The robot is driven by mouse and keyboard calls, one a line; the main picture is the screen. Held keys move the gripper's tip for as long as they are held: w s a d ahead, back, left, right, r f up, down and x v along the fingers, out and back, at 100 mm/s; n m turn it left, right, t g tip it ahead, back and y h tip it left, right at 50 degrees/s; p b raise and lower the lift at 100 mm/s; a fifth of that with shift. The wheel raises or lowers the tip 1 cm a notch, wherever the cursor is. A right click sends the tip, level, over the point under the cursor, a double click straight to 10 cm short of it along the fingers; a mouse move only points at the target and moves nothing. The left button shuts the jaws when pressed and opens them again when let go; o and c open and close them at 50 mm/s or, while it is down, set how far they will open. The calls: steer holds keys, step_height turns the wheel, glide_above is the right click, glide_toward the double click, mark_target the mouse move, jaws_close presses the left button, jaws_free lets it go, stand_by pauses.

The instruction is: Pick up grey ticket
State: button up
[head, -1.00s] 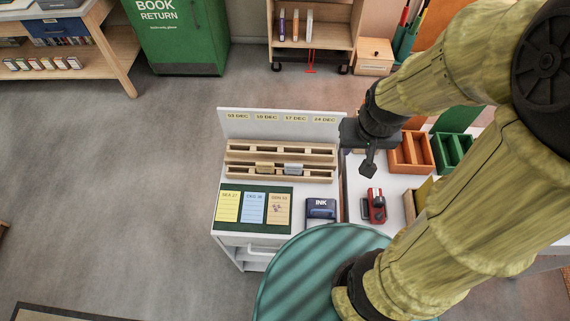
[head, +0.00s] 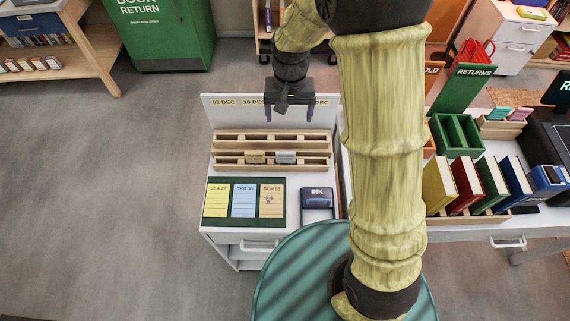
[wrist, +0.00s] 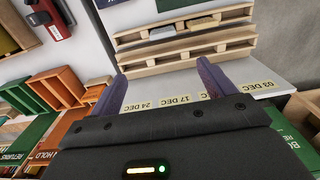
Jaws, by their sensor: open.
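The grey ticket (head: 286,158) sits in the front row of the wooden rack (head: 232,147), just right of a tan ticket (head: 255,157). In the wrist view, the grey ticket (wrist: 163,32) shows beyond my fingertips, left of the tan ticket (wrist: 202,22). My gripper (head: 289,116) is open and empty, over the back of the cart near the date panel. In the wrist view, its two fingers (wrist: 161,73) are spread apart, with the rack beyond them. The gripper is apart from the grey ticket.
The date panel (head: 225,110) stands upright behind the rack. In front lie a green mat (head: 245,221) with yellow, blue and tan cards, and an ink pad (head: 317,200). At right, a table holds a green tray (head: 457,136) and several books (head: 466,183).

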steer(key=shift+w+a+f, duration=0.1)
steer(key=shift+a+f, duration=0.25)
steer(key=shift+a, duration=0.1)
steer(key=shift+a+f, duration=0.1)
steer(key=p, duration=0.1)
glide_toward(286, 152)
steer(key=f, duration=0.5)
steer(key=shift+w+a, duration=0.1)
steer(key=shift+w, duration=0.25)
steer(key=shift+f, duration=0.15)
steer(key=shift+s+f+p, duration=0.2)
steer(key=shift+f+p, duration=0.6)
steer(key=shift+f, duration=1.7)
